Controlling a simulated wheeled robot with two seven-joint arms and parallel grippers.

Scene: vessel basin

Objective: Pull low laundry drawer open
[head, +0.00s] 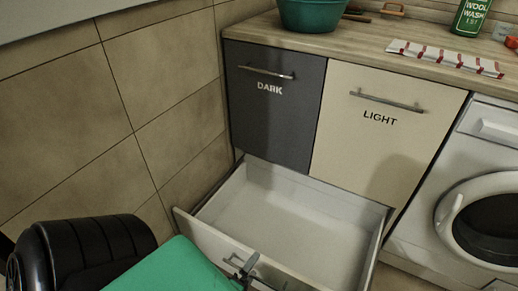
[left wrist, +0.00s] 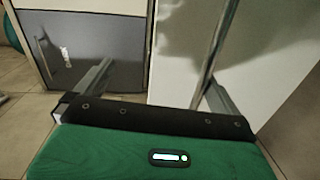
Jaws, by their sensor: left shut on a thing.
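The low laundry drawer (head: 278,210) stands pulled well out from below the cabinet, and its empty white inside shows in the head view. Its front panel (head: 208,236) faces me at the bottom of the head view. My left gripper (head: 243,269) is at the middle of that front, shut on the drawer's metal handle (head: 231,262). The green body of my left gripper hides part of the drawer front. In the left wrist view the two grey fingers (left wrist: 152,85) show at the top edge of the green body. My right gripper is not in view.
Above the drawer are a dark panel marked DARK (head: 274,110) and a cream panel marked LIGHT (head: 370,125). A washing machine (head: 478,170) stands at right. A tiled wall (head: 110,110) is close at left. The counter (head: 340,42) holds a green basin (head: 311,14) and a striped cloth (head: 445,58).

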